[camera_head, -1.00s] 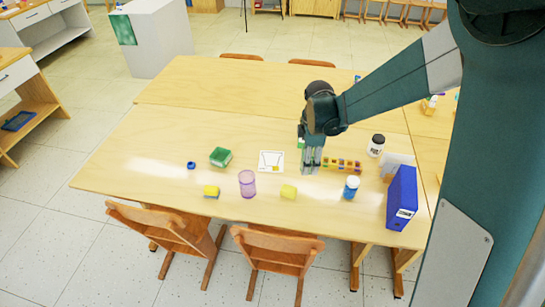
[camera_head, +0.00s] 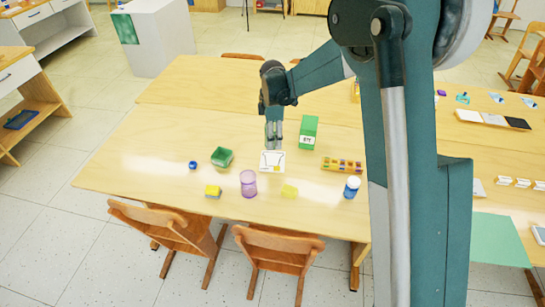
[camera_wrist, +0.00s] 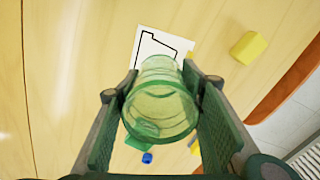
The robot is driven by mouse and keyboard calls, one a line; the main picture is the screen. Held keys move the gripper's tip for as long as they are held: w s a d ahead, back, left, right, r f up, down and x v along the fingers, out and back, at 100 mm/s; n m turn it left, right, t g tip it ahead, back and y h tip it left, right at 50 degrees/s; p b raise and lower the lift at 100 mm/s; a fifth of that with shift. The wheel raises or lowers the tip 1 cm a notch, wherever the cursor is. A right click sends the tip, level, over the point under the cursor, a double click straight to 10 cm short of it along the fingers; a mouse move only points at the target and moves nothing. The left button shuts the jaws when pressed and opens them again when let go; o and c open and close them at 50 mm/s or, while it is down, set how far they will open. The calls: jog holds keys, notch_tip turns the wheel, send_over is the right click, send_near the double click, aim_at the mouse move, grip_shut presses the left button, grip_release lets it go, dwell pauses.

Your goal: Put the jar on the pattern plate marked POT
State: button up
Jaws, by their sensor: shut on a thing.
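My gripper (camera_head: 274,146) hangs over the far edge of the white pattern plate (camera_head: 266,166), pointing down. In the wrist view its fingers (camera_wrist: 160,100) are shut on a translucent green jar (camera_wrist: 160,112), one finger on each side. The jar is hard to make out in the head view. The plate, with a black pot-like outline, shows just beyond the jar in the wrist view (camera_wrist: 150,48), partly hidden by it. Whether the jar touches the plate cannot be told. The word on the plate is too small to read.
Around the plate are a green open box (camera_head: 221,157), a purple cup (camera_head: 248,184), yellow blocks (camera_head: 289,191) (camera_head: 212,190), a small blue ring (camera_head: 193,165), a green labelled box (camera_head: 309,128), a colourful block tray (camera_head: 342,165) and a blue-white bottle (camera_head: 352,187). The table's left side is clear.

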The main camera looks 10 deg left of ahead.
jog(key=b, duration=0.1)
send_over(272, 161)
jog(key=shift+w+d+f, duration=0.1)
jog(key=shift+w+f, duration=0.05)
jog(key=shift+f, duration=3)
jog(key=shift+f+b, duration=0.5)
jog(key=shift+f, duration=1.35)
jog(key=shift+f, duration=0.1)
jog(key=o, duration=0.4)
jog(key=shift+f, duration=0.1)
jog(key=shift+o, duration=0.9)
jog(key=shift+r, duration=0.2)
notch_tip(272, 161, up, 12)
jog(key=shift+p, duration=1.05)
